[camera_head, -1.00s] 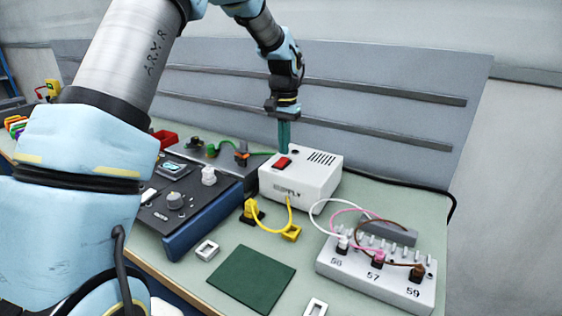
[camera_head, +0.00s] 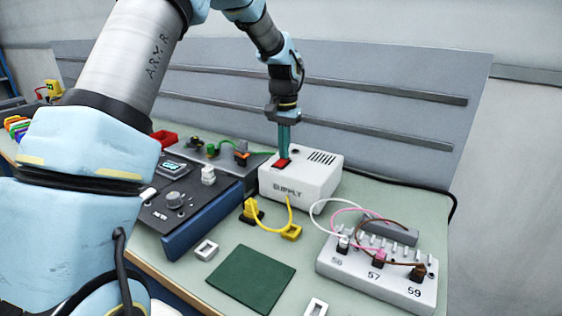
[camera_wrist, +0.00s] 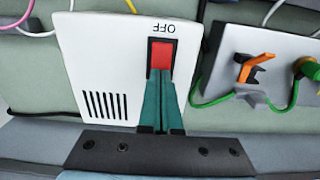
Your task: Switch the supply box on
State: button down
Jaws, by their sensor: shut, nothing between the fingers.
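The white supply box (camera_head: 305,184) stands on the bench, with "SUPPLY" on its front and vent slots on top. Its red rocker switch (camera_head: 282,163) is on the top face. In the wrist view the red switch (camera_wrist: 161,55) has the word "OFF" beside it, upside down in the picture. My gripper (camera_head: 284,155) points down with its teal fingers together and empty. The fingertips are at the switch's edge and overlap it in both views. I cannot tell whether they press on it. In the wrist view the closed fingers (camera_wrist: 161,82) cover the switch's lower end.
A yellow cable (camera_head: 270,229) runs from the box's front to a yellow plug. A terminal block (camera_head: 375,272) with several wires is at the right. A control panel (camera_head: 175,200) is at the left, and a green mat (camera_head: 252,279) lies in front.

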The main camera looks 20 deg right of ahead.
jog(key=shift+f, duration=0.25)
jog(key=shift+r, duration=0.1)
jog(key=shift+r+p, duration=2.7)
jog(key=shift+r, duration=0.8)
jog(key=s+a+n, duration=0.3)
jog(key=a+n, duration=0.1)
jog(key=a, duration=1.6)
jog(key=s+a+n+t, duration=0.1)
jog(key=s+a+n, duration=0.4)
jog(key=s+a, duration=0.6)
jog(key=a+f, duration=0.1)
jog(key=a, duration=0.2)
jog(key=shift+s+a+t, duration=0.25)
jog(key=shift+a+t, duration=0.05)
